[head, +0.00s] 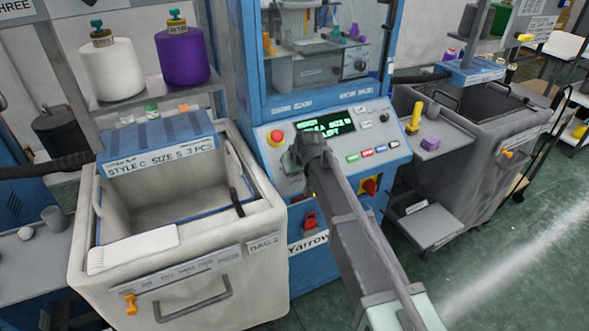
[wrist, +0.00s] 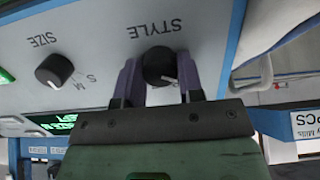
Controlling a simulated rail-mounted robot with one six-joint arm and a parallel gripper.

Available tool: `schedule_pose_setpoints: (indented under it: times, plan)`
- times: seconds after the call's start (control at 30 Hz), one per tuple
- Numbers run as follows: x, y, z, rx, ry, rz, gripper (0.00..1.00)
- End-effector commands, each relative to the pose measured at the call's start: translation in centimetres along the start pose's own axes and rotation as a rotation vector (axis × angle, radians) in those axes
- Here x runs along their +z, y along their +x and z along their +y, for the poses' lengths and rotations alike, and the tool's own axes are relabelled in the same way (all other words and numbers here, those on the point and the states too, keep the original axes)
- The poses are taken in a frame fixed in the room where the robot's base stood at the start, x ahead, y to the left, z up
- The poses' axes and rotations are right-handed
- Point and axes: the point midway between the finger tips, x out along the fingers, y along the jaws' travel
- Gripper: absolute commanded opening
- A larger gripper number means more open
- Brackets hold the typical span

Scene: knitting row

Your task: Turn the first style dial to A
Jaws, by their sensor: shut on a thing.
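The style dial (wrist: 158,64) is a round black knob under the printed word STYLE on the panel, which appears upside down in the wrist view. My gripper (wrist: 160,82) has its two purple-grey fingers around the dial, one on each side, shut on it. The letters around the dial are hidden by the gripper. In the head view my gripper (head: 306,150) is at the blue machine's sloped panel and covers the dial.
The size dial (wrist: 54,70) is beside it, with S and M marks. A green display (head: 326,129), red stop button (head: 276,137) and coloured buttons (head: 366,155) share the panel.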

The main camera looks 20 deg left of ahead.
Motion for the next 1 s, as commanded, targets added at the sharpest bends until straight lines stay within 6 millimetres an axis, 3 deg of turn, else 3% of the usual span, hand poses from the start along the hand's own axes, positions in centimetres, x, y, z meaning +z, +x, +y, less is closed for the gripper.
schedule_pose_setpoints:
  times: [0.4,0.43,0.6,0.87,1.0]
  plan:
    - [0.0,0.0,0.0,0.001,-0.01,0.0,0.11]
    - [0.0,0.0,0.0,0.001,-0.01,0.0,0.37]
    - [0.0,0.0,0.0,0.001,-0.009,0.0,0.6]
    - [0.0,-0.1,0.0,0.001,-0.008,0.0,0.6]
    - [-0.2,-1.8,0.0,0.001,-0.008,0.0,0.6]
